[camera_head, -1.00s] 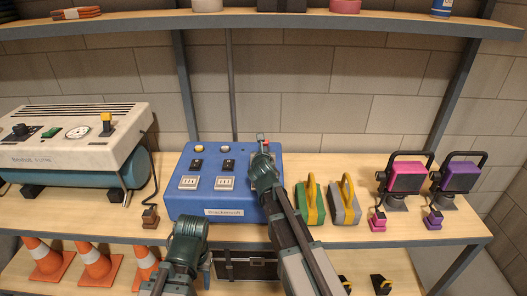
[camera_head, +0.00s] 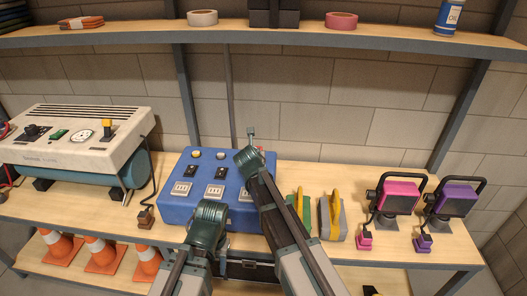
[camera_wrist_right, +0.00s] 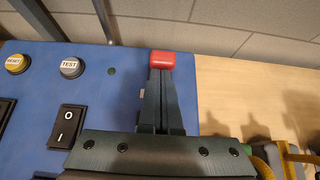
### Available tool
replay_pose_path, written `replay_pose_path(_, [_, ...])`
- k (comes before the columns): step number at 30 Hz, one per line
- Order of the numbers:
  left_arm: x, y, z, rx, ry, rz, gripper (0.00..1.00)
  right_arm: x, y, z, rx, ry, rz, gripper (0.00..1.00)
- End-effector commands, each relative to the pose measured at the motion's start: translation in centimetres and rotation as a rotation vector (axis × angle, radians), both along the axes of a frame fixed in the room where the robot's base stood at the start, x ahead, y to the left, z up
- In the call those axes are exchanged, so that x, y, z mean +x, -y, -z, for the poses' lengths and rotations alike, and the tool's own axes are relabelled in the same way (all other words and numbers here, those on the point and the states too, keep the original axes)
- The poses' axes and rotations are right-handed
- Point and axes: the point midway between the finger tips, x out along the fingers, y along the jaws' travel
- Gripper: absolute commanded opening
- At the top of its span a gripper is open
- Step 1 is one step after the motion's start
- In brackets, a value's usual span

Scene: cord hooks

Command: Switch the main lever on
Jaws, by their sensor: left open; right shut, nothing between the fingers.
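The blue control panel (camera_head: 232,165) stands on the shelf board. The main lever's red grip (camera_wrist_right: 162,62) shows at the panel's far right in the right wrist view, and a bit of red (camera_head: 260,149) shows beside my right wrist in the head view. My right gripper (camera_wrist_right: 160,78) is shut and empty, its fingers in front of the red grip and hiding the lever's lower part. I cannot tell whether they touch it. My left gripper (camera_head: 228,241) is open, low at the panel's front edge, mostly hidden by its own wrist.
The panel's top carries several switches, including a black rocker (camera_wrist_right: 68,126), and yellow and grey buttons. Right of it stand yellow-handled blocks (camera_head: 332,215), a pink lamp (camera_head: 400,193) and a purple lamp (camera_head: 452,196). A compressor (camera_head: 75,140) is at left.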

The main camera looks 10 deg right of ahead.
Motion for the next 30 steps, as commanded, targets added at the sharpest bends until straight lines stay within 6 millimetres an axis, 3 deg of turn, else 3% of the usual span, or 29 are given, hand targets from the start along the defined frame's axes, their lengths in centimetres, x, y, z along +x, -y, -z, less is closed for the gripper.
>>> replay_pose_path(14, [0.0, 0.0, -1.2, 0.000, 0.000, 0.000, 0.50, 1.7, 0.2, -1.1, 0.002, -0.006, 0.001, 0.00])
replay_pose_path(30, [0.0, 0.0, -2.1, 0.000, 0.000, 0.000, 0.50, 1.5, 0.2, -2.1, 0.001, -0.005, 0.000, 0.00])
